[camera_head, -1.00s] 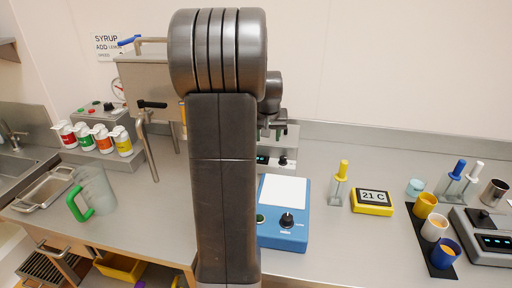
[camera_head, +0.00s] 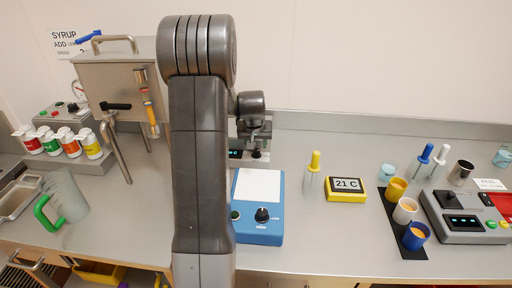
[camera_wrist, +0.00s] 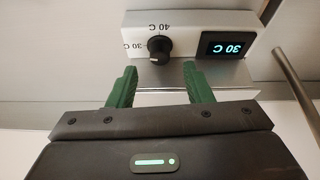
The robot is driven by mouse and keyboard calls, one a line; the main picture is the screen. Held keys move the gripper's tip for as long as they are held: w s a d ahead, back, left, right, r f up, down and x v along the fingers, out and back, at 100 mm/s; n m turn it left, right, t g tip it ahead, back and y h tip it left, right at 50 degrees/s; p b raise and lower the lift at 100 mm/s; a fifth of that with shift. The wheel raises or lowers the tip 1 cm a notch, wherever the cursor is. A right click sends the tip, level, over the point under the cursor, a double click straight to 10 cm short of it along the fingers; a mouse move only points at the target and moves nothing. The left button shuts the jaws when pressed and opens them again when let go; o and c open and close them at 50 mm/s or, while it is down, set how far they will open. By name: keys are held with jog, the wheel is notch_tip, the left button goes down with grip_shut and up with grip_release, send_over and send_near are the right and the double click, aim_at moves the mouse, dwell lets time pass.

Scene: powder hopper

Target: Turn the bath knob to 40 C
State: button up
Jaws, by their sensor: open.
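The bath knob (camera_wrist: 159,48) is a round black knob on a pale panel in the wrist view, with "40 C" and "30 C" printed around it, upside down. The bath display (camera_wrist: 229,48) beside it reads 30 C. A small pale mark shows on the knob's near edge; I cannot tell surely where it points. My gripper (camera_wrist: 159,72) is open, with its two green fingers apart, just short of the knob and on either side of it, not visibly touching. In the head view, the knob (camera_head: 256,154) and display (camera_head: 236,154) sit behind my arm.
A blue device (camera_head: 262,238) with a white top and black knob stands in front of the bath. A yellow thermometer (camera_head: 346,189) reads 21 C. A metal hopper (camera_head: 118,85) is at left. In the wrist view, a metal rod (camera_wrist: 294,78) is at right.

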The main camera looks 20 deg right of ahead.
aim_at(256, 151)
jog(key=shift+p+x, duration=0.3)
jog(key=shift+x, duration=1.85)
jog(key=c, duration=1)
jog(key=shift+f+m+b, duration=0.15)
jog(key=shift+m+b, duration=0.35)
jog(key=shift+b, duration=0.45)
jog(key=shift+w+f+m+h+b, duration=0.15)
jog(key=shift+m+h+b, duration=0.25)
jog(key=shift+m+b, duration=0.5)
jog(key=m+b, duration=0.1)
jog(key=b, duration=0.1)
jog(key=shift+a+g+h+b, duration=0.1)
jog(key=shift+g+h+b, duration=0.2)
jog(key=shift+g+b, duration=0.1)
jog(key=shift+r+m+g+h+b, duration=0.1)
jog(key=shift+m+g+h+b, duration=0.2)
jog(key=shift+m+b, duration=0.65)
jog(key=shift+r+m+g+h+b, duration=0.15)
jog(key=shift+m+g+b, duration=0.25)
jog(key=shift+m+b, duration=0.55)
